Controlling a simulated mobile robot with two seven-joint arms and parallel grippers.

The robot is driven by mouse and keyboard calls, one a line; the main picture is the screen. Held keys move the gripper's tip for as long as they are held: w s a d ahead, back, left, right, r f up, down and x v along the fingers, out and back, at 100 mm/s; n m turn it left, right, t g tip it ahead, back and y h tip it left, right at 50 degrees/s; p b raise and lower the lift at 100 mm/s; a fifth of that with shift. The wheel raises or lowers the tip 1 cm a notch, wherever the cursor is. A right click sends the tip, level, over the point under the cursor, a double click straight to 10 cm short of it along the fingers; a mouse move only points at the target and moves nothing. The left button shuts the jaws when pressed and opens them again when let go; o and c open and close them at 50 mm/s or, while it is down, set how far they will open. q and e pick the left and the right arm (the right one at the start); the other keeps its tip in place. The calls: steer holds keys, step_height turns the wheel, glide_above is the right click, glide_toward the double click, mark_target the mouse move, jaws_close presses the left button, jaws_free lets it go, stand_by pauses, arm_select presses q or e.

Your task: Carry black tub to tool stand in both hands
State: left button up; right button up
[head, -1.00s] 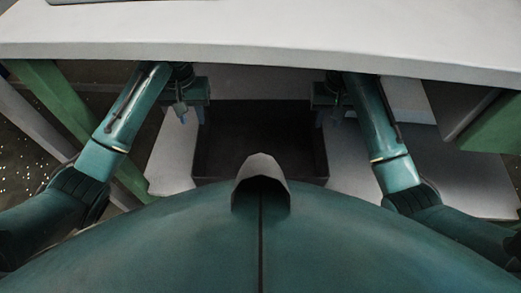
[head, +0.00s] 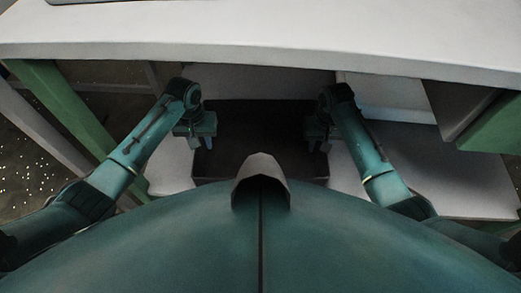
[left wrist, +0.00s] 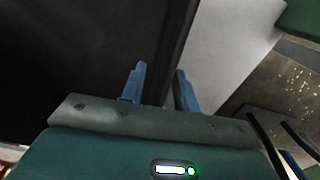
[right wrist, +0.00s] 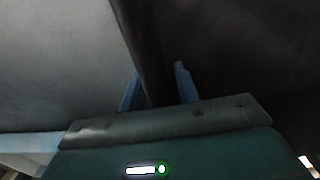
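The black tub (head: 226,166) sits on a pale shelf under the white worktop, in the middle of the head view. My head's grey snout hides part of its near side. My left gripper (head: 203,140) is at the tub's left wall and my right gripper (head: 318,140) at its right wall. In the left wrist view, the blue fingers (left wrist: 159,88) stand open on either side of the tub wall (left wrist: 180,45). In the right wrist view, the fingers (right wrist: 157,88) also stand apart, with the tub wall (right wrist: 148,45) between them. I cannot make out the tool stand.
The white worktop (head: 270,40) overhangs the tub's far side. A green leg (head: 55,105) stands at the left and a green part (head: 495,125) at the right. A pale block (head: 385,95) lies behind my right arm. The pale shelf (head: 430,180) is bare on the right.

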arm_select(q)
jaws_close()
arm_select(e)
jaws_close()
arm_select(q)
steer(key=shift+r, duration=0.1)
